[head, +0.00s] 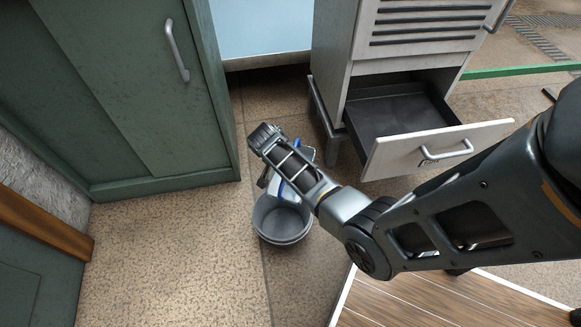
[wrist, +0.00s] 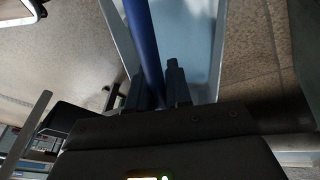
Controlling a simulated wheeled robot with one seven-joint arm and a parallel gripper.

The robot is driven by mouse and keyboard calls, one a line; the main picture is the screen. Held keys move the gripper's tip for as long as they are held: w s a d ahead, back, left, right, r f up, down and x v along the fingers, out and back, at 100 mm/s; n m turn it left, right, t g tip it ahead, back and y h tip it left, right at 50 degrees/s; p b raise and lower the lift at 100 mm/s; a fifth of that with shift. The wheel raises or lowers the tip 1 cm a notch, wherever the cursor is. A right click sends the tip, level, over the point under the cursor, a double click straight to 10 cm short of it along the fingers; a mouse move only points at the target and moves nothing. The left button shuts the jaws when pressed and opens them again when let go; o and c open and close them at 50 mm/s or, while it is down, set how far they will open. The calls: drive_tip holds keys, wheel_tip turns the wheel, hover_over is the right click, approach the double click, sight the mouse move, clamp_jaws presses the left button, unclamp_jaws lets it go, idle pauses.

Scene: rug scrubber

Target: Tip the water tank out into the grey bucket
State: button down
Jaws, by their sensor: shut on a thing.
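The water tank is a pale, see-through box with a blue handle (wrist: 145,45). In the wrist view, my gripper (wrist: 158,90) is shut on the blue handle, and the tank's pale wall (wrist: 190,40) lies beyond the fingers. In the head view, the tank (head: 288,192) shows partly behind my arm, over the grey bucket (head: 284,222), and looks tilted. The round bucket stands upright on the floor, its mouth partly covered by the tank and my arm. Whether water is running out cannot be told.
A green cabinet (head: 120,110) stands at the left. A grey metal cabinet (head: 415,40) with an open, empty drawer (head: 400,115) stands at the right behind the bucket. A wooden slatted platform (head: 430,300) lies at the front right. The floor left of the bucket is clear.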

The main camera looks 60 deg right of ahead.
sight(280, 190)
drive_tip(key=shift+a+r+h+b, duration=0.25)
drive_tip(key=shift+a+h+b, duration=0.15)
drive_tip(key=shift+h, duration=0.25)
drive_tip(key=shift+a+r+h+b, duration=0.2)
drive_tip(key=shift+a+h+b, duration=0.15)
drive_tip(key=shift+h, duration=0.3)
drive_tip(key=shift+a, duration=0.2)
drive_tip(key=shift+a+h+b, duration=0.1)
drive_tip(key=shift+h+b, duration=0.2)
drive_tip(key=shift+s+a+h+b, duration=0.1)
drive_tip(key=shift+a+h+b, duration=0.15)
drive_tip(key=shift+h+b, duration=0.1)
drive_tip(key=shift+a+t+h+b, duration=0.3)
drive_tip(key=shift+h+b, duration=0.15)
drive_tip(key=shift+b, duration=0.05)
drive_tip(key=shift+s+a+f+m+h+b, duration=0.1)
drive_tip(key=shift+a+m+h+b, duration=0.1)
drive_tip(key=shift+a+h+b, duration=0.5)
drive_tip(key=shift+s+a+f+m+h+b, duration=0.15)
drive_tip(key=shift+h+b, duration=0.35)
drive_tip(key=shift+b, duration=0.5)
drive_tip(key=shift+a+f+h+b, duration=0.25)
drive_tip(key=shift+a+h+b, duration=0.25)
drive_tip(key=shift+b, duration=0.55)
drive_tip(key=shift+a+f+h+b, duration=0.25)
drive_tip(key=shift+a+h+b, duration=0.25)
drive_tip(key=shift+b, duration=0.5)
drive_tip(key=shift+a, duration=0.1)
